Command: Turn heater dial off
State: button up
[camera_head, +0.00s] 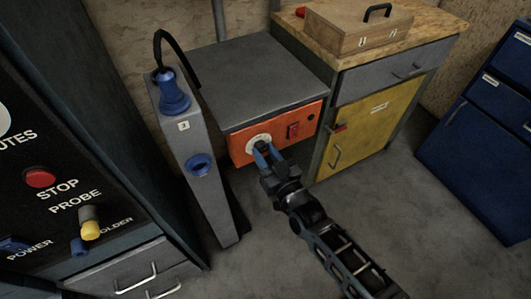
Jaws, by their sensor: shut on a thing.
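The heater (268,81) is a grey box with an orange front panel (239,150), right of the picture's centre-left post. Its dial (264,144) is a dark knob on a pale round plate on that panel. My gripper (266,154) has blue fingers and reaches the dial from the lower right. The fingers are shut on the dial and partly cover it, so its exact angle cannot be told. A red switch (293,131) sits on the panel just right of the dial.
A grey post (180,130) with blue sockets and a plug stands close left of the heater. A yellow-door cabinet (375,115) bearing a wooden case (355,30) stands right. A dark panel (60,130) fills the left. Floor (420,220) is open at right.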

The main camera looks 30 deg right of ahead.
jog(key=n, duration=0.3)
jog(key=shift+d+n, duration=0.1)
jog(key=shift+n, duration=0.3)
jog(key=n, duration=0.3)
jog(key=shift+f+n, duration=0.1)
jog(key=shift+n, duration=0.2)
jog(key=n+b, duration=0.3)
jog(key=n, duration=0.2)
jog(key=shift+n, duration=0.4)
jog(key=o, duration=1)
jog(key=shift+o, duration=0.2)
jog(key=s, duration=0.8)
